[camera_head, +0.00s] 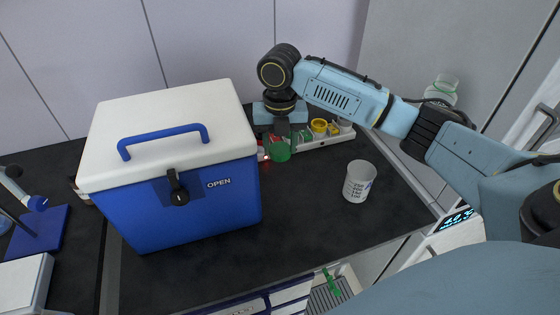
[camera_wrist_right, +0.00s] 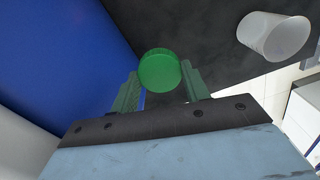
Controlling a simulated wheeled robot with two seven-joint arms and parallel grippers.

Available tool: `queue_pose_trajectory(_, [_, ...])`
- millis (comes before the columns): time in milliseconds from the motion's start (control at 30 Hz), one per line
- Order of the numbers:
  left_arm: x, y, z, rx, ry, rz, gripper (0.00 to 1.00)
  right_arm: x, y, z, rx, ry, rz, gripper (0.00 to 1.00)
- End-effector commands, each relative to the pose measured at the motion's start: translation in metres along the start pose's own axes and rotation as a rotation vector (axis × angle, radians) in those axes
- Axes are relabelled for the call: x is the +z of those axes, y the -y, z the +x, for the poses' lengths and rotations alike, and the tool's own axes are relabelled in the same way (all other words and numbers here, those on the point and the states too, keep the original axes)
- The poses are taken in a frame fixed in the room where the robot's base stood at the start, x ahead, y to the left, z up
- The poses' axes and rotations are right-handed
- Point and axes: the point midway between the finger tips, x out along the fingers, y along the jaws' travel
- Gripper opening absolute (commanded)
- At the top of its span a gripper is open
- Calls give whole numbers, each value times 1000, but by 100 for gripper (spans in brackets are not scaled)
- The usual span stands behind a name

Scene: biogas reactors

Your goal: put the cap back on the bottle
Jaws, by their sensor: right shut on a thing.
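My right gripper (camera_head: 281,140) points down over the dark bench, just right of the blue cool box. It is shut on a round green cap (camera_head: 280,153). In the right wrist view the cap (camera_wrist_right: 159,70) sits between the green fingertips, its round face showing. A clear bottle (camera_head: 441,91) with a greenish neck stands at the upper right, partly hidden behind my right arm; whether it is the cap's bottle I cannot tell. My left gripper is not in view.
The cool box (camera_head: 190,205) with a white lid fills the left middle. A white beaker (camera_head: 359,181) stands to the right on the bench (camera_head: 300,215). A white rack (camera_head: 325,137) with coloured items lies behind the gripper. The bench front is clear.

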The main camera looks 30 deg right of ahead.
Motion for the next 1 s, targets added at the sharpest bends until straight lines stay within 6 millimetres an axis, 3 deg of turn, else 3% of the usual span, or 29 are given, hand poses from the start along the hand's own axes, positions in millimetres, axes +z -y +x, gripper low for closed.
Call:
queue_pose_trajectory(200, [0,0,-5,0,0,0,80,1,0,-54,3,4,0,22])
queue_pose_trajectory(500, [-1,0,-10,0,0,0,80,1,0,-114,2,3,1,22])
queue_pose_trajectory(700, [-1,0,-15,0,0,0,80,1,0,-131,0,1,1,22])
queue_pose_trajectory(1000, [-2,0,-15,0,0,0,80,0,0,-132,1,0,1,22])
